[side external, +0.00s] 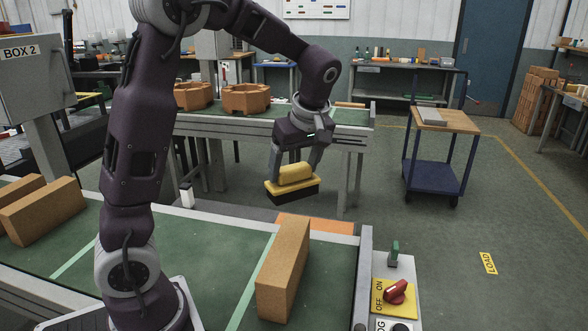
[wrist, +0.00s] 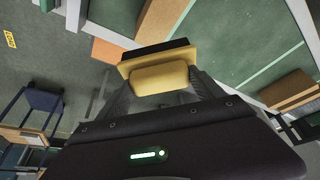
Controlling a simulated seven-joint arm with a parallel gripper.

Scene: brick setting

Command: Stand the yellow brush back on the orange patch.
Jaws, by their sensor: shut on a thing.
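The yellow brush (side external: 293,181) has a yellow body and handle with a dark bristle side facing down. My gripper (side external: 296,172) is shut on its handle and holds it in the air, slightly tilted, above and behind the near bench's far edge. In the wrist view the brush (wrist: 160,74) sits between the fingers of my gripper (wrist: 160,82). The orange patch (side external: 318,224) lies at the far edge of the near bench, partly hidden behind a brick. It also shows in the wrist view (wrist: 106,51), to the left of the brush.
A tan brick (side external: 284,270) stands on the green belt (side external: 210,260), close in front of the patch. More bricks (side external: 42,209) lie at the left. A switch panel (side external: 394,296) is at the bench's right end. A blue cart (side external: 436,150) stands behind on open floor.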

